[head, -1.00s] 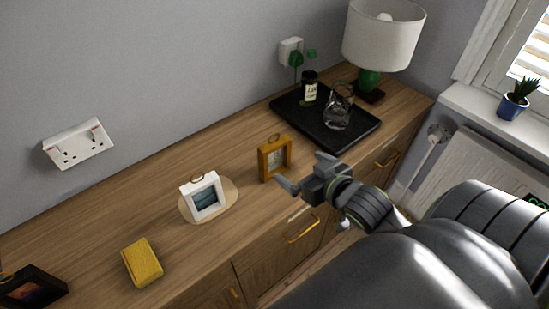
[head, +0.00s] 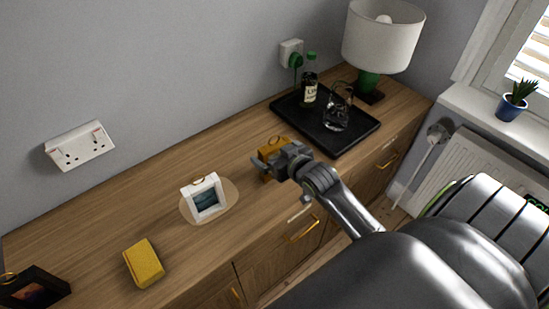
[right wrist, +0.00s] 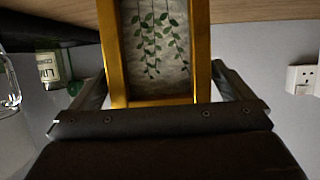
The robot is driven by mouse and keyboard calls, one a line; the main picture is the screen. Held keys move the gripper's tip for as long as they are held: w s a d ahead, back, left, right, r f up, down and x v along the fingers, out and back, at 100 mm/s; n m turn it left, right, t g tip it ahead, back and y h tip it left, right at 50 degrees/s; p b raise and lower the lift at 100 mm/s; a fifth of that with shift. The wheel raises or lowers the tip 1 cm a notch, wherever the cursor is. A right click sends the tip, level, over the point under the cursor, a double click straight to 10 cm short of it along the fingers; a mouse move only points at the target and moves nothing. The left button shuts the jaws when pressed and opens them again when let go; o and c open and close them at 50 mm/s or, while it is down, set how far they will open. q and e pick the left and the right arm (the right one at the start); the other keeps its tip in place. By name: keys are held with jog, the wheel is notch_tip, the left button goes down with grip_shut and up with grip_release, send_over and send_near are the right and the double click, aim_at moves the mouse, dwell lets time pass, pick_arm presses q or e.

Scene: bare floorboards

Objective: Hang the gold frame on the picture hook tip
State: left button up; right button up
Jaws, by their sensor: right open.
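The gold frame (head: 273,145) stands upright on the wooden cabinet top, with a small ring at its top and a leafy print. My right gripper (head: 268,162) is in front of it and hides much of it in the head view. In the right wrist view, the gold frame (right wrist: 160,50) lies between the two spread fingers, with a gap visible on the right side. The fingers are open and do not visibly clamp it. No picture hook shows in either view. My left gripper is not in view.
A white frame (head: 205,197) stands on a round mat (head: 232,190) to the left. A yellow block (head: 143,263) and a dark frame (head: 33,287) are farther left. A black tray (head: 345,138) with a bottle (head: 310,90) and glass jug (head: 336,115) is behind right, near a lamp (head: 383,35).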

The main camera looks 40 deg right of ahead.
jog(key=shift+x, duration=1.3)
jog(key=c, duration=0.9)
jog(key=shift+r, duration=0.1)
jog(key=shift+c, duration=0.2)
notch_tip(320, 180, up, 10)
